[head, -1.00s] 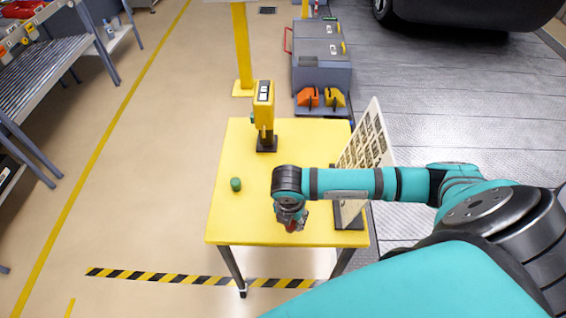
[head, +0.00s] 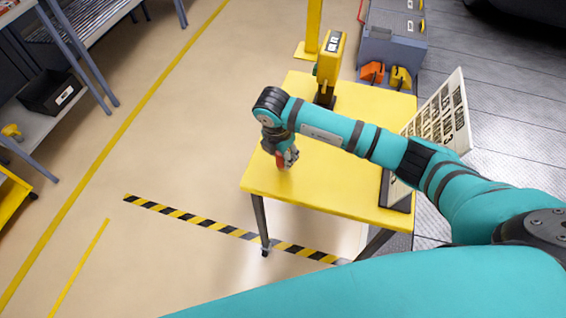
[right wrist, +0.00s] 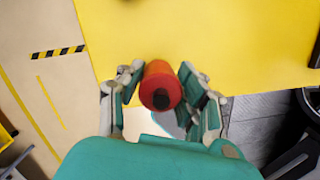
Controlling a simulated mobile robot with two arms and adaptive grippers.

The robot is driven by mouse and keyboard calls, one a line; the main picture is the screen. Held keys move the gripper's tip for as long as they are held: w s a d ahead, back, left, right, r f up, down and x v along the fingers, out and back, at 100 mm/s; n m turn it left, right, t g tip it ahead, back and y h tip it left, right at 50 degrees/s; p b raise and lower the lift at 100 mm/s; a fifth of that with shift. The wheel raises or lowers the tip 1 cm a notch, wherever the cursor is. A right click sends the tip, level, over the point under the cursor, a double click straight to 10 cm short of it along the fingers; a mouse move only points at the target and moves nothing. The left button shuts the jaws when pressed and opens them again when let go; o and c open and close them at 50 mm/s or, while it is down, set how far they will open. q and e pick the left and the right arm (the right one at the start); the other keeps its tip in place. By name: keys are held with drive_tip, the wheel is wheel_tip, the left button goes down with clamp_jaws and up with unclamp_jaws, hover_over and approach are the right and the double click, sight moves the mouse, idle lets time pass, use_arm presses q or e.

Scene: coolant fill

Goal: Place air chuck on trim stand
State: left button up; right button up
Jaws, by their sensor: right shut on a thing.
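My right gripper (head: 286,160) is shut on a red, roughly cylindrical piece with a dark end, seen end-on between the fingers in the right wrist view (right wrist: 160,84). I take it to be the air chuck (head: 279,159). The gripper is above the left edge of the yellow table (head: 290,186), with the piece held clear of a support as far as I can see. I cannot pick out a trim stand for sure in these views. My left gripper is not in view.
A yellow handheld device (head: 331,55) stands upright on a dark base at the table's back. Orange and yellow blocks (head: 372,72) lie beyond. Open floor (head: 190,140) lies left of the table.

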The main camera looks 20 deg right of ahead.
drive_tip(key=shift+f+b, duration=0.55)
drive_tip(key=shift+f, duration=0.8)
drive_tip(key=shift+f, duration=0.15)
drive_tip(key=o, duration=0.9)
drive_tip(key=shift+r, duration=0.35)
drive_tip(key=r, duration=0.3)
drive_tip(key=a+r+b, duration=0.1)
drive_tip(key=r, duration=0.3)
drive_tip(key=s+r+b, duration=0.1)
drive_tip(key=r, duration=0.3)
drive_tip(key=shift+s+a+r, duration=0.1)
drive_tip(key=shift+a+r, duration=0.15)
